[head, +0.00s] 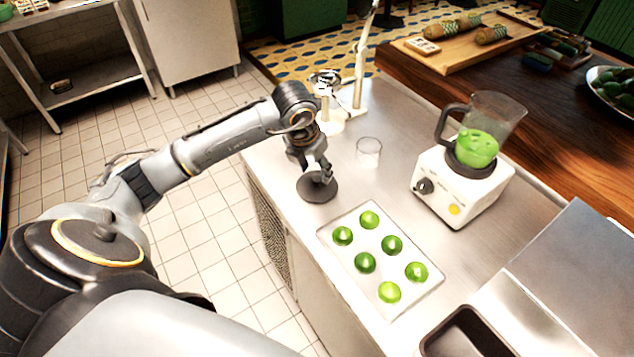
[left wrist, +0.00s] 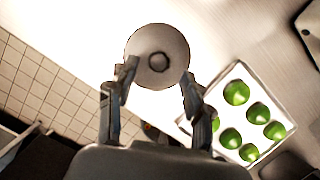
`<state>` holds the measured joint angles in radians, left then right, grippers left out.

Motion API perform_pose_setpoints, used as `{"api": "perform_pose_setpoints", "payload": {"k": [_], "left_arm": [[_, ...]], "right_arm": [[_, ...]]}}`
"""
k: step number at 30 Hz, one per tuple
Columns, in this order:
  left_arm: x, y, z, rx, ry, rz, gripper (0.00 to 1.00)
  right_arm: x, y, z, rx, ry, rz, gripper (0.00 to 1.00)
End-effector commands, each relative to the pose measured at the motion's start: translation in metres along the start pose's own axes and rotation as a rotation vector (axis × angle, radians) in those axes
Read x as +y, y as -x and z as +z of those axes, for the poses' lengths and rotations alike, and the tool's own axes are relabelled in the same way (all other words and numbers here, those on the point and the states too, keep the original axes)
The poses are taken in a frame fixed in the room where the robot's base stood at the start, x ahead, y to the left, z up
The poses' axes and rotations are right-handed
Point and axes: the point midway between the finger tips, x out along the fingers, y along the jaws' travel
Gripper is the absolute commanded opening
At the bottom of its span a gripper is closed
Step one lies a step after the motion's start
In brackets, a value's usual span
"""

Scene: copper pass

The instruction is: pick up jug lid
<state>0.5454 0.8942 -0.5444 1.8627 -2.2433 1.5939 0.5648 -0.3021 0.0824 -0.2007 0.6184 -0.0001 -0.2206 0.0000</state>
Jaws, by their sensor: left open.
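The jug lid (head: 318,190) is a dark round disc lying on the steel counter near its left edge. In the left wrist view the lid (left wrist: 172,46) shows as a grey disc with a dark round knob (left wrist: 158,62) at its middle. My left gripper (head: 323,178) is over the lid, pointing down, with its fingers near the knob. In the left wrist view my left gripper (left wrist: 158,75) is open, one finger on each side of the knob, with nothing between them held. Whether the fingers touch the lid cannot be told. My right gripper is not in view.
A white tray (head: 352,275) with several green limes lies just in front of the lid. A clear glass (head: 369,152) stands behind it to the right. A blender (head: 465,170) with green contents stands further right. A pale stand (head: 358,85) rises behind the gripper.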

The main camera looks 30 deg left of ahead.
Motion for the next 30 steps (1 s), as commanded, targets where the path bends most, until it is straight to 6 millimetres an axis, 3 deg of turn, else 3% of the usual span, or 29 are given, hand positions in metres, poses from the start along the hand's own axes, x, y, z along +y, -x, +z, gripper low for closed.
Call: {"api": "perform_pose_setpoints", "payload": {"k": [2,7,15,23,30], "left_arm": [[0.001,-0.009,-0.001,0.007,0.002,-0.001,0.51],[0.001,-0.030,-0.001,0.002,0.001,-0.001,0.51],[0.002,-0.034,-0.001,0.000,0.000,0.000,0.51],[0.002,-0.034,0.000,0.000,0.000,0.000,0.00],[0.002,-0.034,0.000,0.000,0.000,0.000,0.00]], "right_arm": [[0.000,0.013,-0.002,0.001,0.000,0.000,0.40],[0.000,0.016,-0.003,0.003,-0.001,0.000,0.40],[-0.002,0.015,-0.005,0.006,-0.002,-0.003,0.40],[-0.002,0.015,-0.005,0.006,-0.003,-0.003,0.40],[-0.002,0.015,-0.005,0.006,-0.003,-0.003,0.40]]}}
